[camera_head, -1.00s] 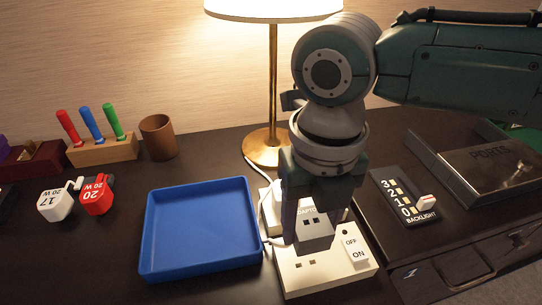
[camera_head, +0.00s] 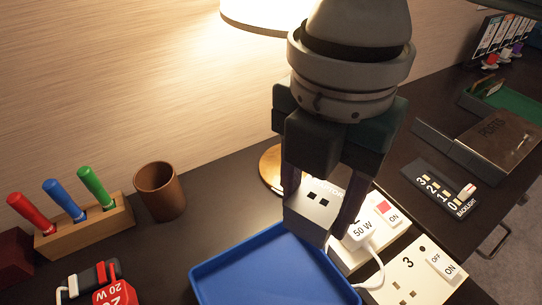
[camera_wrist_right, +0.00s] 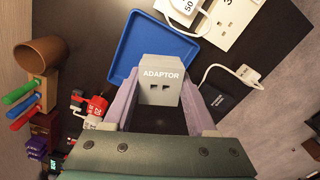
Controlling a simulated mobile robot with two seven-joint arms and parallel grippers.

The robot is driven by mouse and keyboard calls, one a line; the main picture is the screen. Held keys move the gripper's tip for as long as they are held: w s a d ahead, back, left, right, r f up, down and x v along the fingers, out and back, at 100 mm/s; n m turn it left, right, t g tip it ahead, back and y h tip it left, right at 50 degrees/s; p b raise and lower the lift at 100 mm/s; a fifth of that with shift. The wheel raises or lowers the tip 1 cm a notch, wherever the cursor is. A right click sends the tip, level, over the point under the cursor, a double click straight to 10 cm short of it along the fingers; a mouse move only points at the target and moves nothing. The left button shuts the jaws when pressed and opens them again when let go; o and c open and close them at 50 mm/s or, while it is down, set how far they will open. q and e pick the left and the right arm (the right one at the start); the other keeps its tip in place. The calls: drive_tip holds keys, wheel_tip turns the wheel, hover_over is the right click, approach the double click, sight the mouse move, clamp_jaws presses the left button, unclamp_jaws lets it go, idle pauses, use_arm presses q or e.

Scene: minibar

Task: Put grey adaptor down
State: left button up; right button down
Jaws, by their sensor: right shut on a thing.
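My right gripper (camera_head: 318,212) is shut on the grey adaptor (camera_head: 314,203), a block with two dark slots. In the head view the adaptor is over the far edge of the blue tray (camera_head: 270,278), close to the power strip. In the right wrist view the adaptor (camera_wrist_right: 160,72), lettered ADAPTOR, sits between both fingers (camera_wrist_right: 160,90) with the blue tray (camera_wrist_right: 138,45) behind it. It appears to be held above the table, though the exact height is unclear. The tray looks empty. My left gripper is not in view.
The white power strip (camera_head: 408,270), with switches and a 50 W plug (camera_head: 362,232), lies right of the tray. A lamp (camera_head: 265,14) stands behind. A brown cup (camera_head: 160,190), a wooden holder with coloured sticks (camera_head: 85,228) and a red 20 W plug (camera_head: 113,292) are left.

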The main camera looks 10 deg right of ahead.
wheel_tip(320, 180, down, 11)
drive_tip(key=shift+r+b, duration=0.15)
drive_tip(key=shift+b, duration=0.95)
wheel_tip(320, 180, down, 4)
drive_tip(key=shift+b, duration=0.6)
